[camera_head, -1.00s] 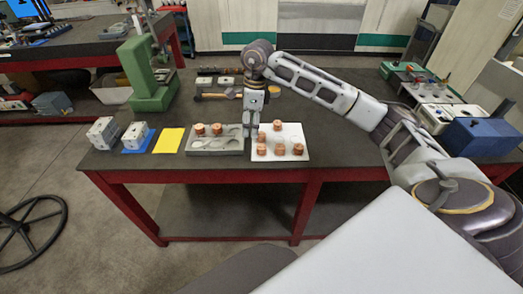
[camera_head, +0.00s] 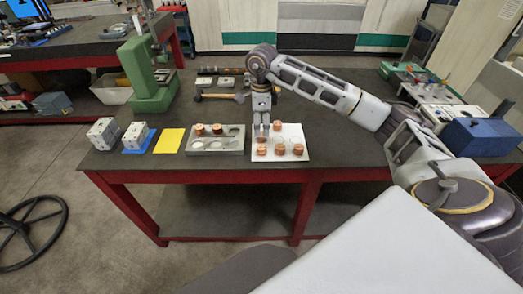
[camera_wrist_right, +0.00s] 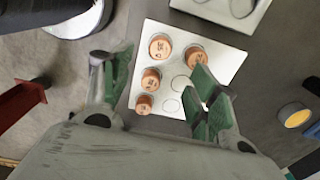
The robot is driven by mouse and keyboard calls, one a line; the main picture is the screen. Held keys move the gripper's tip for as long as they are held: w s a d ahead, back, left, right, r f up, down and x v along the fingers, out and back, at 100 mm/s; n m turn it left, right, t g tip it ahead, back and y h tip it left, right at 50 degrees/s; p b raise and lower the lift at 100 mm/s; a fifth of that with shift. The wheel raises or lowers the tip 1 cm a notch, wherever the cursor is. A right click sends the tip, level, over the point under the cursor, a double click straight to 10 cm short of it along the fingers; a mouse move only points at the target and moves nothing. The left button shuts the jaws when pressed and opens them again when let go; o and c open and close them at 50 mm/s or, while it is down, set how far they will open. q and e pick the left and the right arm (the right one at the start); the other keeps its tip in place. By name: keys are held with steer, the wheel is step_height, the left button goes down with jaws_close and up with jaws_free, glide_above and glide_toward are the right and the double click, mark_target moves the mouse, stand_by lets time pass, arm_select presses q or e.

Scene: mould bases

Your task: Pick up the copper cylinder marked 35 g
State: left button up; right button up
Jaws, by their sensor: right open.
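Several copper cylinders stand on a white board (camera_head: 303,156) on the table. Three form the front row: left (camera_head: 262,150), middle (camera_head: 280,150) and right (camera_head: 298,150). Another (camera_head: 277,126) stands behind, beside my fingers. The right wrist view shows cylinders with marked tops (camera_wrist_right: 160,47), (camera_wrist_right: 151,79), (camera_wrist_right: 145,103), and one partly behind a finger (camera_wrist_right: 191,53). The marks are too small to read surely, so I cannot tell which is 35 g. My right gripper (camera_head: 261,134) points down over the board's left part, open and empty, fingers spread in the wrist view (camera_wrist_right: 160,72). My left gripper is out of view.
A grey tray (camera_head: 217,151) with round recesses, two holding copper cylinders, lies left of the board. Further left are a yellow sheet (camera_head: 168,141) and metal blocks (camera_head: 135,134). A hammer (camera_head: 215,96) lies behind. A green press (camera_head: 147,80) stands at the back left.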

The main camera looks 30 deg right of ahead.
glide_above(262, 147)
steer(key=shift+a+f+p, duration=0.1)
steer(key=shift+f+p, duration=0.2)
steer(key=shift+f, duration=2.6)
steer(key=shift+f+p, duration=0.6)
steer(key=shift+f, duration=2)
steer(key=shift+r, duration=0.1)
jaws_close()
